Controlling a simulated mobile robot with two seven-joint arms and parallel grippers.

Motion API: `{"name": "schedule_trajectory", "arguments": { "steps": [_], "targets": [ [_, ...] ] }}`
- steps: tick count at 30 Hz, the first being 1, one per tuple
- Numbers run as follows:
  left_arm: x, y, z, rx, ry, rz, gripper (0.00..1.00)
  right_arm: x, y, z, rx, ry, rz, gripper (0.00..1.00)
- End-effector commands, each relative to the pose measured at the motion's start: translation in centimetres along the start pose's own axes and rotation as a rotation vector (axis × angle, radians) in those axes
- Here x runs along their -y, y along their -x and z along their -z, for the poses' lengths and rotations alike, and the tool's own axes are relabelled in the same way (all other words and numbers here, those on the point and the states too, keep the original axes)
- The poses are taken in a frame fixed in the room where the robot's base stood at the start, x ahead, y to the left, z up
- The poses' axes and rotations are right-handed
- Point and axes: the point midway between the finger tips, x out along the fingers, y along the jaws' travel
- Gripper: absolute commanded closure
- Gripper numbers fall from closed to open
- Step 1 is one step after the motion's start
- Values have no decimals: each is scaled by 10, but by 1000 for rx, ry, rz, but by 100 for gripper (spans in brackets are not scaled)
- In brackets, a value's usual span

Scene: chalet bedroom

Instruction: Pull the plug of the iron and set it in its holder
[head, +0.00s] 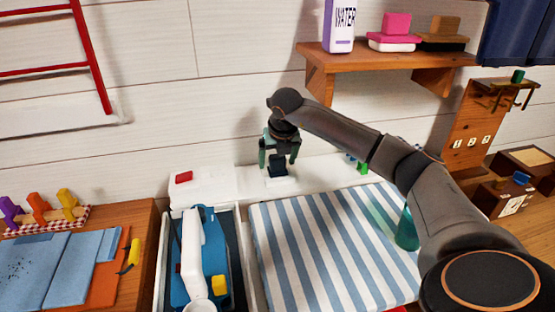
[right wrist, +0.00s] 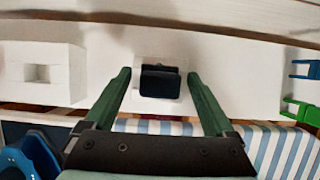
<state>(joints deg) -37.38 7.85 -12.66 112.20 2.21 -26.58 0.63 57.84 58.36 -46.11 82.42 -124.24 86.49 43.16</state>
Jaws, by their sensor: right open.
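The dark plug (head: 277,166) stands in a small white socket block on the white ledge along the wall. It also shows in the right wrist view (right wrist: 160,81). My right gripper (head: 279,150) is open above the plug. In the right wrist view its green fingers (right wrist: 158,76) lie on either side of the plug with gaps. What seems to be the iron (head: 208,262), blue and white, rests in a tray at the lower left. A white block with a square recess (right wrist: 40,72), possibly the holder, sits left of the plug. My left gripper is not in view.
A striped ironing surface (head: 325,245) lies in front of the ledge. Green and blue clips (right wrist: 300,90) are right of the plug. A wooden shelf (head: 400,55) with a water carton (head: 339,25) hangs above. A translucent green bottle (head: 407,230) stands near my right arm.

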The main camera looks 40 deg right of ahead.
Motion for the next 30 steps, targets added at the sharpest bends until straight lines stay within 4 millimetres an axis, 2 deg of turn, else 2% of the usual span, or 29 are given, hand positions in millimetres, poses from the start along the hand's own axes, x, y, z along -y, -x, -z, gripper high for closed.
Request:
{"name": "schedule_trajectory", "arguments": {
  "steps": [4, 7, 21, 25, 30],
  "targets": [
    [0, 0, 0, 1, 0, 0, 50, 0, 0, 0, 0, 0, 0, 11],
    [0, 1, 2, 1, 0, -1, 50, 0, 10, -1, 2, 0, -1, 11],
    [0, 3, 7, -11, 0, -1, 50, 0, 105, -1, 3, 1, -2, 11],
    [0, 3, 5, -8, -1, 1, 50, 0, 119, -1, 2, -1, -1, 11],
    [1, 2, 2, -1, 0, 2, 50, 0, 125, 0, 0, 0, 0, 11]
  ]
}}
